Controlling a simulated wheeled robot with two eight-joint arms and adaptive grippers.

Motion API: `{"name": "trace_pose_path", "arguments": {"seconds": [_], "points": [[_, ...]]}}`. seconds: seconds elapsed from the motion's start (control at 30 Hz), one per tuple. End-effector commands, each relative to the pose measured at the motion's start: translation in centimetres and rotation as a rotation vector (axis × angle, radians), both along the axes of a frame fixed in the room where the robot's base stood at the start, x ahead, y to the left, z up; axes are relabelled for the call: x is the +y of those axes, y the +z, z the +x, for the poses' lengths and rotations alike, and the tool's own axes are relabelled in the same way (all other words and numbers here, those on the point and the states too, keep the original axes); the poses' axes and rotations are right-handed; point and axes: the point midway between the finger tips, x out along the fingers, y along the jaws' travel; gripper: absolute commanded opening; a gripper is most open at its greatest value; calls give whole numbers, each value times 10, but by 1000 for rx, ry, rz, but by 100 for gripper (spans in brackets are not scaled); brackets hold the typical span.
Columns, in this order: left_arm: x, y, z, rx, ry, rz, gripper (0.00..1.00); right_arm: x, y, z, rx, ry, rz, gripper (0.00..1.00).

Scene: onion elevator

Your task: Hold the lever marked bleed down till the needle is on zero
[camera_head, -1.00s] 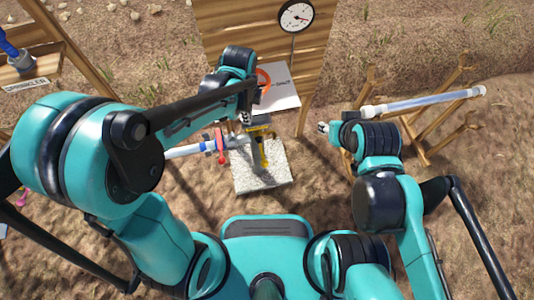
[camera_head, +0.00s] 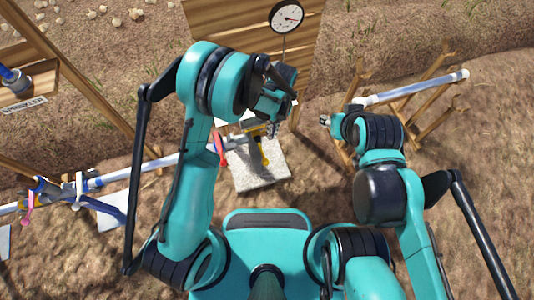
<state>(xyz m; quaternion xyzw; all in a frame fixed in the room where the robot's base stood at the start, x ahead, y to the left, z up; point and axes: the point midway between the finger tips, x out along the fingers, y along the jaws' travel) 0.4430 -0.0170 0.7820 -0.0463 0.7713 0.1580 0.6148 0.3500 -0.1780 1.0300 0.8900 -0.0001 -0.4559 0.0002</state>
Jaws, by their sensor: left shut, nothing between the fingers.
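The round white gauge (camera_head: 287,17) stands on a thin stem in front of the wooden board; its needle points to the right, but its figures are too small to read. Below it, a yellow lever or valve part (camera_head: 257,143) stands over a pale concrete block (camera_head: 260,178). A red lever (camera_head: 219,148) sits on the pipe to its left. I cannot read which lever is marked bleed. My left gripper (camera_head: 266,118) is shut and empty just above the yellow part, largely hidden by my arm. My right gripper (camera_head: 325,120) is off to the right, its opening unclear.
A pale pipe (camera_head: 412,88) lies on a wooden rack (camera_head: 446,108) at the right. At the left is a wooden frame (camera_head: 72,78) with a tilted sign (camera_head: 24,104). A pipe with blue fittings (camera_head: 88,184) and a pink lever (camera_head: 27,205) runs below it.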

Motion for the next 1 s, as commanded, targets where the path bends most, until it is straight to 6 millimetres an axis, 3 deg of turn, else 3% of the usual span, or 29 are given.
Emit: {"name": "trace_pose_path", "arguments": {"seconds": [0.27, 0.7, 1.0], "points": [[2, -17, -3, -1, 2, 0, 0, 0, -7, 0, 0, 0, 0, 40], [13, -105, -25, -1, 2, 0, 0, 0, -40, 0, 0, 0, 0, 40], [17, -134, -33, -2, 3, 0, 0, 0, -52, 0, 0, 0, 0, 40]]}}
